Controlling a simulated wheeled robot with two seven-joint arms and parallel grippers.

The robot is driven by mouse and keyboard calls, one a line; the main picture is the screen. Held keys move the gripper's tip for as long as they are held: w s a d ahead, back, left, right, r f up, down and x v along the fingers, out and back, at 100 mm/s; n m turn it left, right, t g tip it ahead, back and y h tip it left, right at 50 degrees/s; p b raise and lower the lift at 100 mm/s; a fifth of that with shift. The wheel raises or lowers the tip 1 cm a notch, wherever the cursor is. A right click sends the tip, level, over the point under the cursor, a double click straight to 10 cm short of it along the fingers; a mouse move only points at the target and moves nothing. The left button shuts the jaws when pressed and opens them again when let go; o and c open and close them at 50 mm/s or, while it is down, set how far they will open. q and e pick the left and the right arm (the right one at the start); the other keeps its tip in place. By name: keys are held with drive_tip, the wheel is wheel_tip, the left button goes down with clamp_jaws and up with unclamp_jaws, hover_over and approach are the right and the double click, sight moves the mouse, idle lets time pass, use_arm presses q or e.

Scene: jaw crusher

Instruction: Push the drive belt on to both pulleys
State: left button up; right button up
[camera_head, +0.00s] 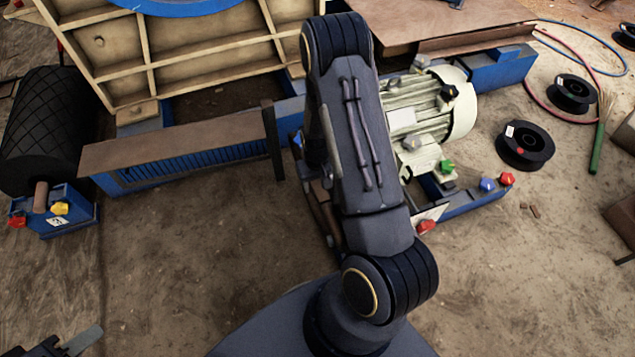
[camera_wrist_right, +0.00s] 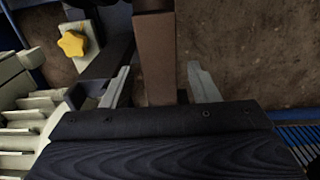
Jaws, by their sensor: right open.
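I cannot make out the drive belt or the two pulleys for certain. A brown upright strip (camera_wrist_right: 155,55) stands between the fingers of my right gripper (camera_wrist_right: 160,85) in the right wrist view. I cannot tell whether it is the belt's edge or a bar. The right gripper is open, with one finger on each side of the strip and gaps to both. In the head view my right arm hides this gripper and most of the place beside the motor (camera_head: 435,105). My left gripper (camera_head: 68,346) is partly cut off at the bottom left corner; its jaw state is unclear.
A blue louvred panel (camera_head: 185,165) with a rusty top lies left of my arm. A yellow star knob (camera_wrist_right: 72,43) sits near the right gripper. A blue rail (camera_head: 470,202) with coloured knobs extends at the right. Black spools (camera_head: 525,146) lie beyond. Front ground is open.

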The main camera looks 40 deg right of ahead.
clamp_jaws()
drive_tip(key=s+d+r+p, duration=0.1)
drive_tip(key=d+r+p, duration=0.1)
drive_tip(key=d+r, duration=0.2)
drive_tip(key=shift+s+d, duration=0.2)
drive_tip(key=shift+d, duration=0.25)
unclamp_jaws()
wheel_tip(320, 180, up, 8)
drive_tip(key=p, duration=0.3)
